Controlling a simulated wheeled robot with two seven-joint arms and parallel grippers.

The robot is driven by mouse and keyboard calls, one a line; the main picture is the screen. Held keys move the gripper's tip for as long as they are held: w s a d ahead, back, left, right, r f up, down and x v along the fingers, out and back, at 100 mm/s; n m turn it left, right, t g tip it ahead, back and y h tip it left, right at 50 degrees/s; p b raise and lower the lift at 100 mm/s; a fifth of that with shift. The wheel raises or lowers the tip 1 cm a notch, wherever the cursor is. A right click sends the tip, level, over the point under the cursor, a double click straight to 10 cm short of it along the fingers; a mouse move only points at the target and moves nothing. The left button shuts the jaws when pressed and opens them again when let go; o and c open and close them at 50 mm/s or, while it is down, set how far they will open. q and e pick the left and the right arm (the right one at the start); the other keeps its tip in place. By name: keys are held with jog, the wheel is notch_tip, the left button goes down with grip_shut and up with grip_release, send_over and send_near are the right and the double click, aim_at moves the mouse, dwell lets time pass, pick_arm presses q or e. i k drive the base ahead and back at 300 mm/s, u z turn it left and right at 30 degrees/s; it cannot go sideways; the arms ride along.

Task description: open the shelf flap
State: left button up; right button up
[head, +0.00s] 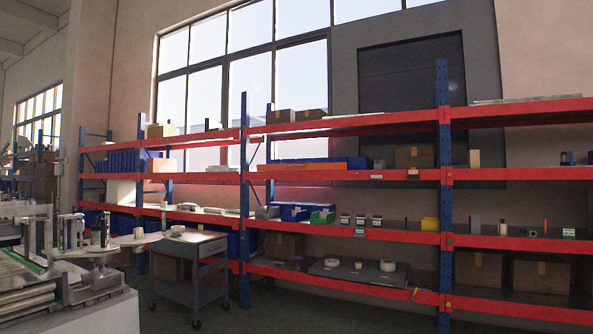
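A long rack with red beams (340,234) and blue posts (445,190) stands ahead and runs across the view. I cannot make out a flap on it for certain. Small label holders or tags (376,177) sit on the beam fronts. A flat dark grey board (345,271) with round pale items lies on the low shelf. Neither of my grippers is in view.
A grey wheeled cart (190,268) stands before the rack at left. A machine with rollers (50,265) fills the lower left. Blue bins (293,211), a green bin (322,217) and cardboard boxes (415,157) stand on the shelves. The floor (300,318) in front looks clear.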

aim_at(339, 166)
jog(key=u, duration=0.25)
jog(key=i, duration=0.85)
jog(key=u, duration=0.7)
jog(key=i, duration=4.95)
jog(key=z, duration=1.5)
jog(key=i, duration=1.25)
jog(key=z, duration=1)
